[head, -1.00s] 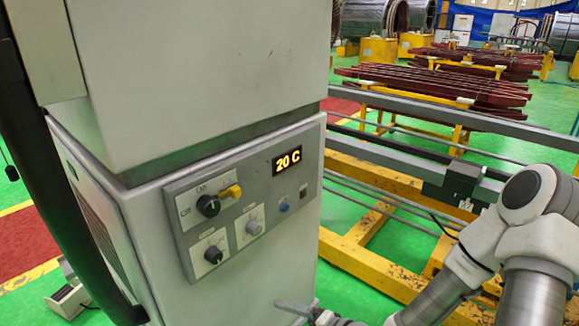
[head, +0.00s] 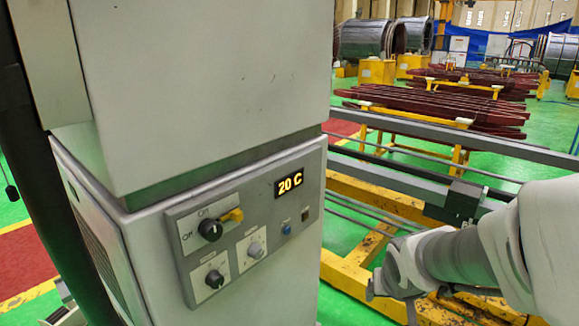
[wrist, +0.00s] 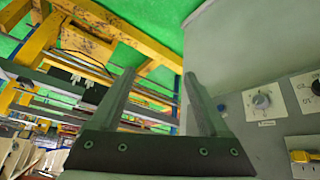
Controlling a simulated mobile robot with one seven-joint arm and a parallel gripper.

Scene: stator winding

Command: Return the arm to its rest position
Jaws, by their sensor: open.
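My arm (head: 470,255) reaches in from the lower right of the head view. My gripper (head: 373,288) is at its left end, to the right of the grey control cabinet (head: 255,235) and apart from it, partly seen edge-on. In the wrist view my gripper (wrist: 160,75) shows two grey fingers spread apart with nothing between them. The cabinet's panel with its knobs shows at the right of that view.
The cabinet panel has a display (head: 289,185) reading 20 C, a black knob (head: 210,230) and a yellow switch (head: 233,215). A yellow frame with grey rails (head: 345,268) stands behind my arm. Red bar stacks (head: 460,105) lie farther back.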

